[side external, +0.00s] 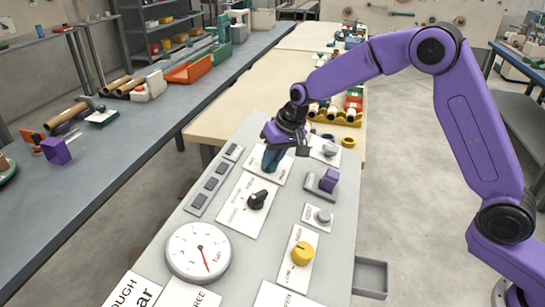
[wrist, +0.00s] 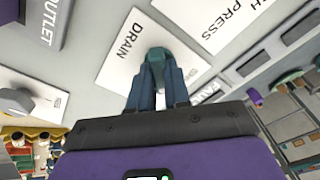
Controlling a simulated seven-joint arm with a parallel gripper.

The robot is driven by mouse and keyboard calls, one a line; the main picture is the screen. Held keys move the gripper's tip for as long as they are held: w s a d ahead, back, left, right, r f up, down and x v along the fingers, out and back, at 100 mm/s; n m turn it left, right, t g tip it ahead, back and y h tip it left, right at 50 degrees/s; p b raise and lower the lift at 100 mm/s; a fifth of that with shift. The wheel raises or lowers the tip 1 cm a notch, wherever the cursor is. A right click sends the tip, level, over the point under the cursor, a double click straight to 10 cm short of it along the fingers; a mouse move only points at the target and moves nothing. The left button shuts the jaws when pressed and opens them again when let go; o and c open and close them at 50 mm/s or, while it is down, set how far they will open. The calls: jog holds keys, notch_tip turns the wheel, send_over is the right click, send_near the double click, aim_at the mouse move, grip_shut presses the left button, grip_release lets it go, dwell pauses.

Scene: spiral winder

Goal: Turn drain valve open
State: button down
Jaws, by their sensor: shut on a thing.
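The drain valve is a dark teal knob (wrist: 157,56) on a white plate labelled DRAIN (wrist: 122,50) in the wrist view. My gripper (wrist: 158,88) has its two fingers on either side of the knob and is shut on it. In the side view my gripper (side external: 272,160) reaches down to the far part of the grey panel (side external: 232,262). There the fingers hide most of the knob. I cannot read the valve's open or closed mark.
A grey knob (side external: 329,150) and a purple-handled switch (side external: 327,181) sit close to the right of my gripper. A black knob (side external: 257,199), a yellow knob (side external: 301,254) and a round gauge (side external: 199,252) are nearer the camera. Grey rocker switches (side external: 211,183) line the left.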

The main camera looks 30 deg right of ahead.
jog(key=m, duration=0.4)
jog(key=shift+m, duration=0.4)
jog(key=m, duration=0.4)
jog(key=shift+m+g+h, duration=0.3)
jog(key=shift+h, duration=0.1)
jog(key=c, duration=1.1)
grip_release()
jog(key=shift+r, duration=0.1)
jog(key=v, duration=1.7)
jog(key=shift+s+d+r, duration=0.1)
jog(key=shift+s, duration=0.1)
